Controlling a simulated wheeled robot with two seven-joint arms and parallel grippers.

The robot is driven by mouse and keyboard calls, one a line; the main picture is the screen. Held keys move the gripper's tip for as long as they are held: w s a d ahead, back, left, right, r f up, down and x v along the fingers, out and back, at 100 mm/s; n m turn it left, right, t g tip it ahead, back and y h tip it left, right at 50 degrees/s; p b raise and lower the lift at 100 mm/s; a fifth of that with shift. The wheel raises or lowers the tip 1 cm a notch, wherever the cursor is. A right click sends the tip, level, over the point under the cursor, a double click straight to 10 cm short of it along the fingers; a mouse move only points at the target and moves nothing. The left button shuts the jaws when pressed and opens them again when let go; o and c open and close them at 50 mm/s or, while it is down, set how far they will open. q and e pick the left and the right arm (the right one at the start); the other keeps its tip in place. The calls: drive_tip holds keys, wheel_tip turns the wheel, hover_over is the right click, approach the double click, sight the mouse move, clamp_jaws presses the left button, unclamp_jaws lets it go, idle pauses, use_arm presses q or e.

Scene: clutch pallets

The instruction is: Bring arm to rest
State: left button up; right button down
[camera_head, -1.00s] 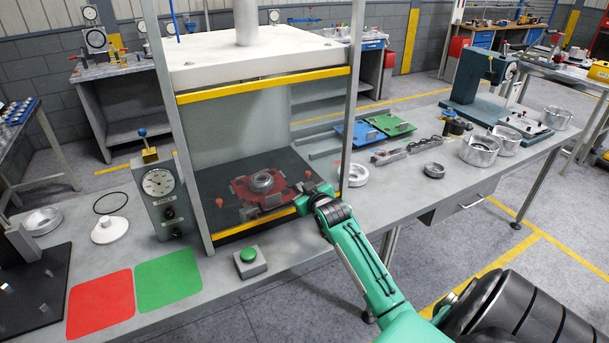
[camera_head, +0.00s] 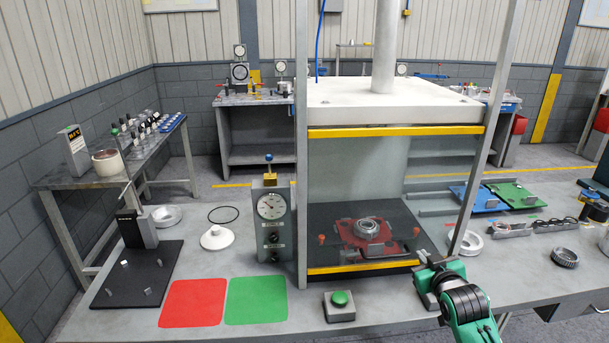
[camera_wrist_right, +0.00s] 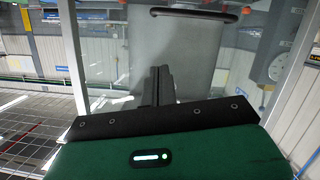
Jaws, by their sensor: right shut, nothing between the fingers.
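My right arm is green with a dark wrist. Its right gripper (camera_head: 430,285) is at the front right corner of the press, over the bench's front part. In the right wrist view the dark fingers (camera_wrist_right: 159,86) are together with nothing between them. A red pallet (camera_head: 348,235) carrying a metal ring part (camera_head: 371,229) lies on the dark bed of the press (camera_head: 395,132), left of my gripper and apart from it. My left gripper is not in view.
A green push button (camera_head: 340,300) stands on the bench's front edge. Left are a gauge box (camera_head: 272,225), red (camera_head: 192,303) and green (camera_head: 256,300) mats and a dark fixture plate (camera_head: 140,275). Blue (camera_head: 476,197) and green (camera_head: 514,195) pallets lie at the right, near a metal ring (camera_head: 565,257).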

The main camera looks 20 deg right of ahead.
drive_tip(key=s+a+f+n+g+y, duration=0.25)
drive_tip(key=s+a+f+g, duration=0.35)
drive_tip(key=s+a+f, duration=0.85)
drive_tip(key=s+a+f+g+y, duration=0.2)
drive_tip(key=s+a+g, duration=0.3)
drive_tip(key=s+a, duration=0.8)
wheel_tip(320, 180, down, 31)
drive_tip(key=s+g, duration=0.1)
drive_tip(key=s, duration=0.1)
drive_tip(key=s+d+f, duration=0.2)
drive_tip(key=s+f, duration=0.7)
drive_tip(key=f, duration=0.1)
drive_tip(key=s+d+f+g, duration=0.1)
drive_tip(key=s+d+f, duration=0.1)
drive_tip(key=s+f, duration=0.8)
drive_tip(key=shift+g, duration=0.3)
